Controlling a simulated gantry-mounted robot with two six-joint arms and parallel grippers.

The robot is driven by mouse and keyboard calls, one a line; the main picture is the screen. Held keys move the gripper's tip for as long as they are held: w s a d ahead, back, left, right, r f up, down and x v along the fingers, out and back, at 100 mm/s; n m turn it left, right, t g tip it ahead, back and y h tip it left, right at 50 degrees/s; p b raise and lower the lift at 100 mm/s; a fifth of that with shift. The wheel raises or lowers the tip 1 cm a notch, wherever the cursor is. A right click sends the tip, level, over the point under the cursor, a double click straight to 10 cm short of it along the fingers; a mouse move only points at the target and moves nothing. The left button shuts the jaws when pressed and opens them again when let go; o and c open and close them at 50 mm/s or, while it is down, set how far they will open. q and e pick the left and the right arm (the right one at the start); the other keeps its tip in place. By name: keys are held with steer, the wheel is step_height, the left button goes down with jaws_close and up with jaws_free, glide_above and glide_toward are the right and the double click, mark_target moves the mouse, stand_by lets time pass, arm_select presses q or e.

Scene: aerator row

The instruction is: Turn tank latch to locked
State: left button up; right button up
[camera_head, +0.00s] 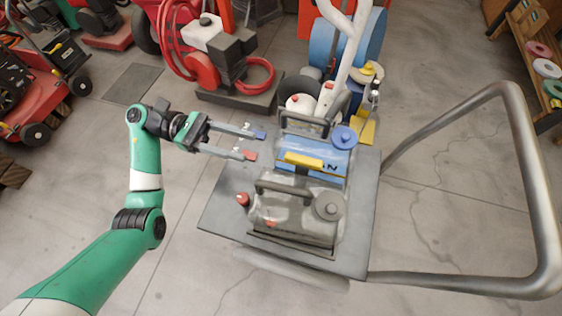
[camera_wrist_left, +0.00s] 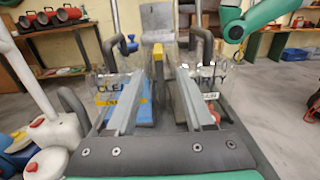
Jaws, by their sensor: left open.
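The yellow tank latch (camera_head: 303,159) is a bar lying left to right in the head view, between a blue-filled clear tank (camera_head: 318,147) and a murky grey tank (camera_head: 290,216). In the left wrist view the latch (camera_wrist_left: 159,70) shows end-on beyond the fingers, between tanks lettered "CLEAN" and "DIRTY". My left gripper (camera_head: 254,145) is open and empty, left of the tanks over the cart deck. One fingertip has a blue pad, the other a red one. The fingers appear apart from the latch. My right gripper is not in view.
Both tanks have raised carrying handles, and a grey cart deck (camera_head: 222,205) lies under them. A thick metal push handle (camera_head: 522,160) curves around the right. Red machines (camera_head: 202,70) and a blue-wheeled machine stand behind. The floor at the lower right is clear.

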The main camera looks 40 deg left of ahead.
mark_target(296, 157)
arm_select(q)
steer(key=b+x, duration=0.2)
steer(key=x, duration=0.9)
steer(key=shift+w+d, duration=0.15)
steer(key=shift+w, duration=0.05)
steer(key=shift+w+d+r, duration=0.15)
steer(key=shift+d, duration=0.35)
jaws_close()
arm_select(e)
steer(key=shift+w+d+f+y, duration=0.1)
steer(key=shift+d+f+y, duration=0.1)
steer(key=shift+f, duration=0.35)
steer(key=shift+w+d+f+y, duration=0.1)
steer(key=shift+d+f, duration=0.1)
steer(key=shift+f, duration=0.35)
